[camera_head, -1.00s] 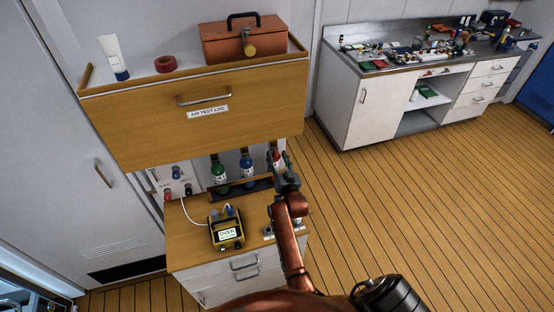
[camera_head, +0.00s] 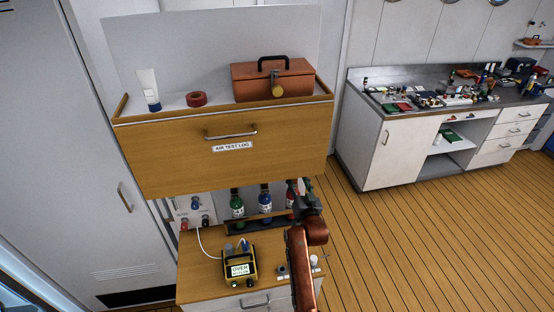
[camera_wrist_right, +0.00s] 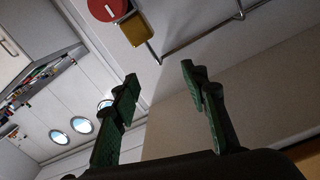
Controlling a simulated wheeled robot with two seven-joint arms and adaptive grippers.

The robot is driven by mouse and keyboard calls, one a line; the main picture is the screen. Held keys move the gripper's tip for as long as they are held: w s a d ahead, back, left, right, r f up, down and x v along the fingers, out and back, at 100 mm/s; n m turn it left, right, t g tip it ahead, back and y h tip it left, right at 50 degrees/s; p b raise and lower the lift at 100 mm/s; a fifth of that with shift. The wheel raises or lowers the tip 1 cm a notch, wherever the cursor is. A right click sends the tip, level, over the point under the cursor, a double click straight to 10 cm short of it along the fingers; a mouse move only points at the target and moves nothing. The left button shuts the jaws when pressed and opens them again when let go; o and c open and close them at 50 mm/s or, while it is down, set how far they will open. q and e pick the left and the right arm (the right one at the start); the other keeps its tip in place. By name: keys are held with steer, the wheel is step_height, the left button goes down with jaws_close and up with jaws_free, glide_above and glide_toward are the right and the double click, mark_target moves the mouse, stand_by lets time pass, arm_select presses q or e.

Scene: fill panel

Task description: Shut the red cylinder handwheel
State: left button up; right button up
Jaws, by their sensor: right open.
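The red cylinder (camera_head: 289,202) stands upright at the right end of a small rack under the wooden cabinet, beside a blue cylinder (camera_head: 265,204) and a green cylinder (camera_head: 237,208). Only a strip of the red one shows. Its handwheel is hidden by my right gripper and the cabinet's lower edge. My right gripper (camera_head: 300,187) is close to the upper part of the red cylinder; I cannot tell whether they touch. In the right wrist view, its two dark green fingers (camera_wrist_right: 158,82) are apart with nothing between them. My left gripper is not in view.
The wooden cabinet (camera_head: 215,168) overhangs the rack closely. A yellow gas meter (camera_head: 240,268) with a white hose sits on the counter (camera_head: 200,283) in front. A red disc (camera_wrist_right: 108,9) and a rail (camera_wrist_right: 210,38) show in the wrist view. Open floor lies right.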

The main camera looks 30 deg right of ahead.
steer(key=s+a+f+n+g+y, duration=0.1)
steer(key=s+a+f+n+g, duration=0.15)
steer(key=s+f, duration=0.6)
steer(key=s+a+f+n+g+y, duration=0.1)
steer(key=s+f+g, duration=0.35)
steer(key=s, duration=0.75)
steer(key=s+a+f+n+g+y, duration=0.1)
steer(key=s+f+n+g, duration=0.15)
steer(key=s+f, duration=0.6)
steer(key=s+a+g+y, duration=0.1)
steer(key=s+a+g, duration=0.25)
steer(key=s, duration=1.15)
steer(key=s+a+f+n+g+b, duration=0.1)
steer(key=s+f+g+b, duration=0.2)
steer(key=f, duration=3.3)
steer(key=s+f+b, duration=0.4)
steer(key=s+f, duration=1.5)
steer(key=f, duration=0.1)
steer(key=shift+s+a+n+y, duration=0.2)
steer(key=shift+a+n+y, duration=0.1)
steer(key=shift+n+y, duration=0.1)
